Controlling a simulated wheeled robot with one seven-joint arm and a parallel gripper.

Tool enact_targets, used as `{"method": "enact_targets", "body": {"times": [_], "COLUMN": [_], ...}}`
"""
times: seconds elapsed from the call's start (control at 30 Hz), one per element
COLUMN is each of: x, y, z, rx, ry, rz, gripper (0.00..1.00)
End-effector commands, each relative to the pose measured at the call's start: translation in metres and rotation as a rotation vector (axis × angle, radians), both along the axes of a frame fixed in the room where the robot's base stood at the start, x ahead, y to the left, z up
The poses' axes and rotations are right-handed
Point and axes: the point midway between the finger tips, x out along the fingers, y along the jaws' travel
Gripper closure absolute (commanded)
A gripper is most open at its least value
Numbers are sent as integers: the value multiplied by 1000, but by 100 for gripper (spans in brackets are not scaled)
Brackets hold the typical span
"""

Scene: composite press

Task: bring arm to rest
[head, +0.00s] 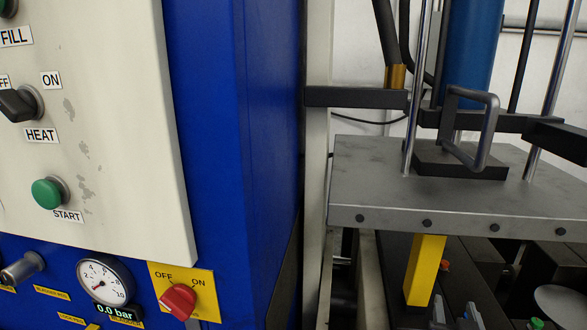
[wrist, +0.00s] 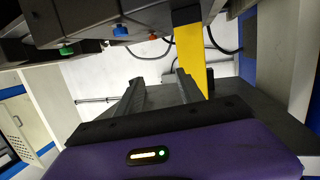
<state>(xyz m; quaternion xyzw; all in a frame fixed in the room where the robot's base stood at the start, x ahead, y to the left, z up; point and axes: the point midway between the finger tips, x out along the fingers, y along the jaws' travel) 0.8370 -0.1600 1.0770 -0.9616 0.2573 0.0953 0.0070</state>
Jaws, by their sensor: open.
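My gripper (wrist: 160,77) shows in the wrist view, with its purple body at the bottom and two dark fingers reaching up and apart. It is open, and nothing is seen between the fingers. A yellow post (wrist: 190,58) stands beyond and just right of the fingers; I cannot tell the exact gap. There the yellow post (head: 425,270) stands under the grey press plate (head: 375,185).
A blue cabinet (head: 240,130) with a cream control panel (head: 120,110) fills the left of the head view. Its gauge (head: 102,280) sits beside a red switch (head: 179,302). A metal handle (head: 470,130) rises above the plate. Dark press parts (wrist: 90,25) overhang the upper left wrist view.

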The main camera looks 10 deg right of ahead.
Motion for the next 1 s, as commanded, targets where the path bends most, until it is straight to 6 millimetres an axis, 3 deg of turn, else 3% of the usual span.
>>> {"method": "enact_targets", "body": {"times": [0.17,0.37,0.7,1.0], "x": [-23,-71,-187,-289], "y": [38,82,135,153], "z": [-6,-20,-34,-39], "rx": [-56,-89,-79,-18], "ry": [-62,-119,-175,-124], "rz": [146,284,430,480], "gripper": [55,55,55,55]}}
